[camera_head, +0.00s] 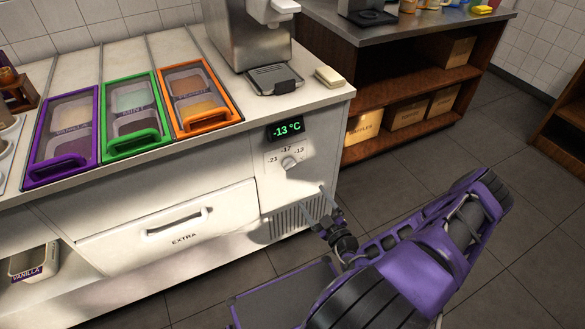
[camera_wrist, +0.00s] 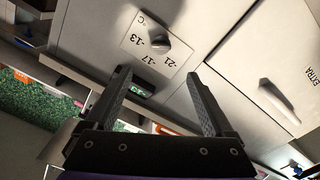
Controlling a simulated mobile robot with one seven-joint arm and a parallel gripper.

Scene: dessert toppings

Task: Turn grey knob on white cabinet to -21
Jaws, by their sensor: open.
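The grey knob (camera_head: 290,163) sits on the right front panel of the white cabinet (camera_head: 232,177), below a small display (camera_head: 287,129) that reads -13 °C in green. A scale marked -21, -17 and -13 is printed around the knob. My gripper (camera_head: 329,208) is open and empty, below and to the right of the knob in the head view. In the wrist view its two fingers (camera_wrist: 158,76) reach towards the panel, with the knob beyond their tips and apart from them.
A vent grille (camera_head: 296,220) lies below the knob. The EXTRA drawer (camera_head: 172,222) with its handle is to the left. Purple, green and orange framed topping bins (camera_head: 205,98) and a dispenser (camera_head: 250,40) stand on top. A brown shelf (camera_head: 400,88) stands at the right.

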